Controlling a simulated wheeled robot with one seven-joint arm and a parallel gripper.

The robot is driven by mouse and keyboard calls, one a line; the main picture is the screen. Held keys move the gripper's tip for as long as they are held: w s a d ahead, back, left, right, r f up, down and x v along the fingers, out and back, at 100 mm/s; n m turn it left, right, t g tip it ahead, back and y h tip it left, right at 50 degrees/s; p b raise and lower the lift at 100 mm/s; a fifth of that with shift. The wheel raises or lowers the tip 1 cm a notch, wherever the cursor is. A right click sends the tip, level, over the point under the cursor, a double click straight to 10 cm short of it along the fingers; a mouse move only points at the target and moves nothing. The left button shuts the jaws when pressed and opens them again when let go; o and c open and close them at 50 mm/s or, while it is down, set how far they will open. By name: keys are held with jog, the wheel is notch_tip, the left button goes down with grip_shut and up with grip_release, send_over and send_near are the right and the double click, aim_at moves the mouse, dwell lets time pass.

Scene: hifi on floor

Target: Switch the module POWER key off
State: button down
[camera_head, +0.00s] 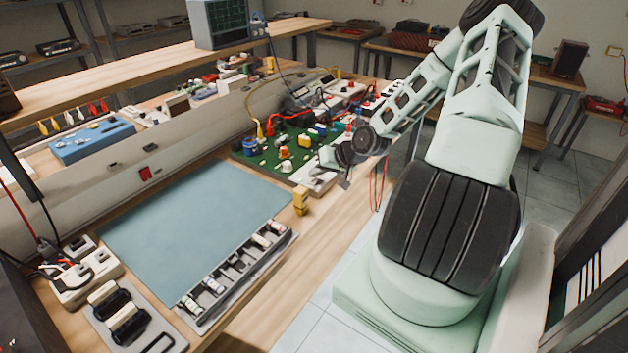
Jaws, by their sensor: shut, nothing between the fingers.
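A green circuit board module (275,150) with several coloured parts on it stands on the bench at the middle. A small pale module (316,180) sits at its near right corner. My gripper (326,158) is shut and empty, low over the right edge of the green board and just above the pale module. I cannot tell whether it touches either. The POWER key is too small to make out or is hidden by my gripper; its position cannot be read.
A blue-grey mat (190,225) lies clear on the bench. A parts tray (235,270) lies along its front edge, with a small yellow block (300,200) near the bench edge. Red leads (377,190) hang off the edge. A monitor (219,22) stands on the shelf behind.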

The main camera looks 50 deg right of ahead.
jog(key=shift+f, duration=0.2)
dwell(0.4)
jog(key=shift+f, duration=0.3)
jog(key=shift+r, duration=0.1)
jog(key=shift+r+p, duration=0.45)
jog(key=shift+p, duration=0.1)
notch_tip(320, 180, up, 6)
jog(key=p, duration=0.6)
dwell(0.5)
